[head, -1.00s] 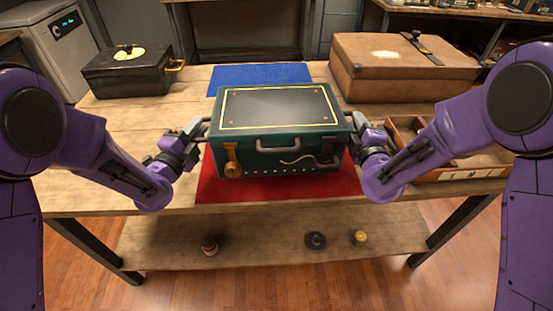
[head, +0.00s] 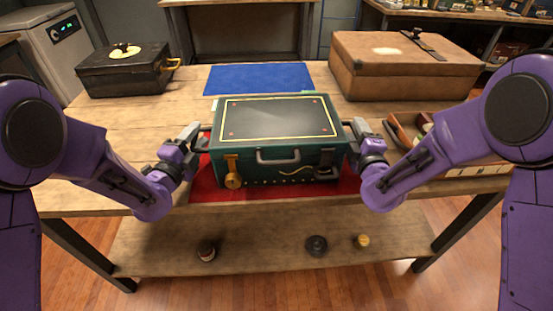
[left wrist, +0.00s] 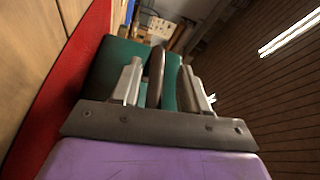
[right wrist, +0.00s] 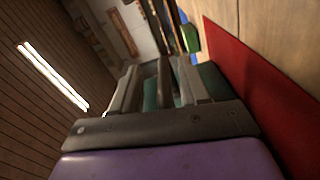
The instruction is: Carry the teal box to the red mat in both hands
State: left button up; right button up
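The teal box (head: 277,165), with a dark lid panel edged in gold, sits level over the red mat (head: 204,188) and appears to rest on it. It hides most of the mat; red shows along its left, front and right edges. My left gripper (head: 199,138) is at the box's left side handle. In the left wrist view, that dark handle (left wrist: 156,75) stands between the fingers with gaps beside it. My right gripper (head: 354,134) is at the right side handle. In the right wrist view, that handle (right wrist: 164,82) lies between spread fingers.
A blue mat (head: 258,78) lies behind the box. A black case (head: 122,76) stands at the back left and a brown suitcase (head: 400,72) at the back right. A wooden tray (head: 465,170) lies right of my right gripper. The table's front edge is close to the red mat.

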pick_arm(q)
jog(key=shift+s, duration=0.2)
jog(key=v, duration=1.1)
jog(key=shift+s+a, duration=0.15)
jog(key=shift+s, duration=0.15)
pick_arm(e)
jog(key=s, duration=0.7)
jog(key=shift+s, duration=0.25)
